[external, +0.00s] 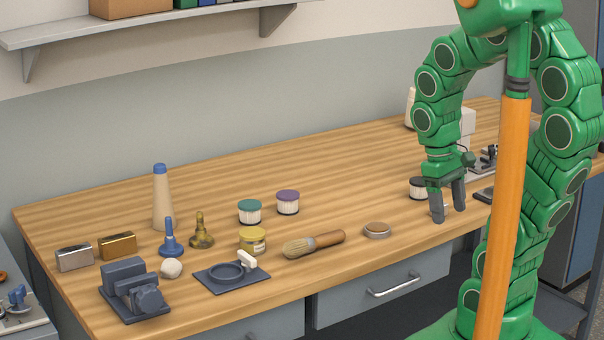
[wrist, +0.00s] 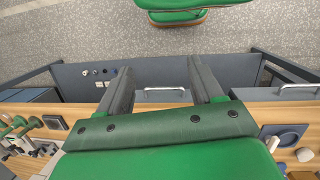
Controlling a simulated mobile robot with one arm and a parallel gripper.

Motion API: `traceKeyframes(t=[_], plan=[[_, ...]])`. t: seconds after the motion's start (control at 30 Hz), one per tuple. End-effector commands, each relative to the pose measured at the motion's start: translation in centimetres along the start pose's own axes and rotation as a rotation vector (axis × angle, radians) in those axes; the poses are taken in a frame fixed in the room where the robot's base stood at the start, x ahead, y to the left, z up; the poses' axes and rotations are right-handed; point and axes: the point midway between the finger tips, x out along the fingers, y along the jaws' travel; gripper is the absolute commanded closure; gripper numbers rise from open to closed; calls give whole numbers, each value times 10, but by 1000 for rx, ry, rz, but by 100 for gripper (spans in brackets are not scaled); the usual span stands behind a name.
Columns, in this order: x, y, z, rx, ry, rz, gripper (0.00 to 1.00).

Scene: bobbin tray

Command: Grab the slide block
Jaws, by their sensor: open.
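My gripper (external: 447,209) is open and empty, pointing down over the right part of the workbench near its front edge. Its two spread fingers (wrist: 163,85) also show in the wrist view, with nothing between them. No block is labelled as the slide block. A silver block (external: 75,258) and a brass-coloured block (external: 117,246) stand at the far left of the bench, well away from my gripper. A dark grey vise-like fixture (external: 134,291) sits in front of them. I cannot tell which of these is the slide block.
A dark plate with a round recess (external: 232,276), a brush (external: 314,243), a round tin (external: 377,230) and several lidded jars stand between the blocks and my gripper. A tall cone (external: 162,199) stands behind. A dark-lidded jar (external: 417,188) is close beside my gripper.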

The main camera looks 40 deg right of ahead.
Motion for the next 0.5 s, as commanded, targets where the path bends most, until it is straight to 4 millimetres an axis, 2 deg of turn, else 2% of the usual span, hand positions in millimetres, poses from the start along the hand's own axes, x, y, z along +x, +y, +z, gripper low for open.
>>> traceKeyframes(t=[0.17,0.5], plan=[[19,26,-25,-85,-51,95,34],[34,92,-67,-216,-157,326,34]])
